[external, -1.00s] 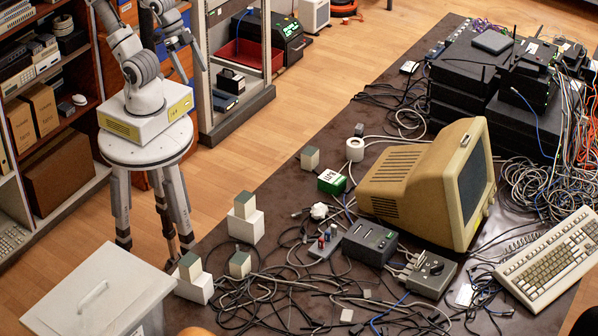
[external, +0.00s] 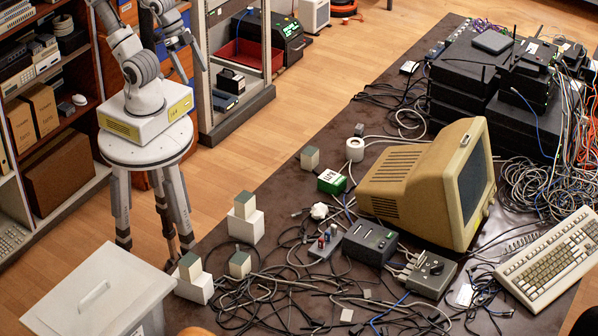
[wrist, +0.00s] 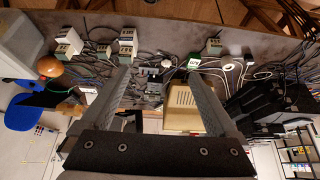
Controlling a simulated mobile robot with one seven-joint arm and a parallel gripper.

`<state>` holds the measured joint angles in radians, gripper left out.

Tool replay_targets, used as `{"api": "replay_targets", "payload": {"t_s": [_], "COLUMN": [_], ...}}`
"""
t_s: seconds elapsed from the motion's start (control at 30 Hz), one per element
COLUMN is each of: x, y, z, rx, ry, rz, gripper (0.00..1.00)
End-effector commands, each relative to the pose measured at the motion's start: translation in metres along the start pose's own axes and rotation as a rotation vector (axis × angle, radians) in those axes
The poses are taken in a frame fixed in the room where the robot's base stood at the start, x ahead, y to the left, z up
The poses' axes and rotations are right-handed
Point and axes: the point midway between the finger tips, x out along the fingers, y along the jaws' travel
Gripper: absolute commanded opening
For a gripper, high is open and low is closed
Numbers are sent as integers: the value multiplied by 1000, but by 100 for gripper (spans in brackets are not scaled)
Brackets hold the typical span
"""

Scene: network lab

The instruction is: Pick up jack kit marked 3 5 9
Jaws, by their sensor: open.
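Several small cream boxes with grey-green tops, likely the jack kits, stand on the dark table. In the external view one box (external: 245,205) sits on a white block, another box (external: 190,266) sits on a second white block, a third box (external: 240,264) stands beside it, and a fourth box (external: 310,158) stands farther back. No marking 3 5 9 can be read on any of them.
Tangled cables (external: 285,285) cover the front of the table. A beige monitor (external: 415,185), a keyboard (external: 552,262), a dark switch box (external: 369,243) and a green-and-white box (external: 331,181) stand around them. Black network gear (external: 470,95) is stacked behind. A lidded white bin (external: 95,295) is at lower left.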

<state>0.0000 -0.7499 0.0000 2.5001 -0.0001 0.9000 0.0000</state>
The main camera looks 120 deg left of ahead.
Motion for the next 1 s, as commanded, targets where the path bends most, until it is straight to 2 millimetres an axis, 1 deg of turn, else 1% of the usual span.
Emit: {"api": "replay_targets", "payload": {"t_s": [0.23, 0.3, 0.53, 0.63, 0.77, 0.87, 1.0], "x": [0, 0, 0, 1, 6, 15, 33], "y": [0, 0, 0, -2, -9, -20, -39], "z": [0, 0, 0, -6, -24, -46, -77], "rx": [0, 0, -1, -27, -125, -243, -420], "ry": [0, 0, 0, -8, -42, -78, -128], "rz": [0, 0, 0, -2, -9, -21, -43], "gripper": [95, 85, 85, 85, 85, 85, 85]}}
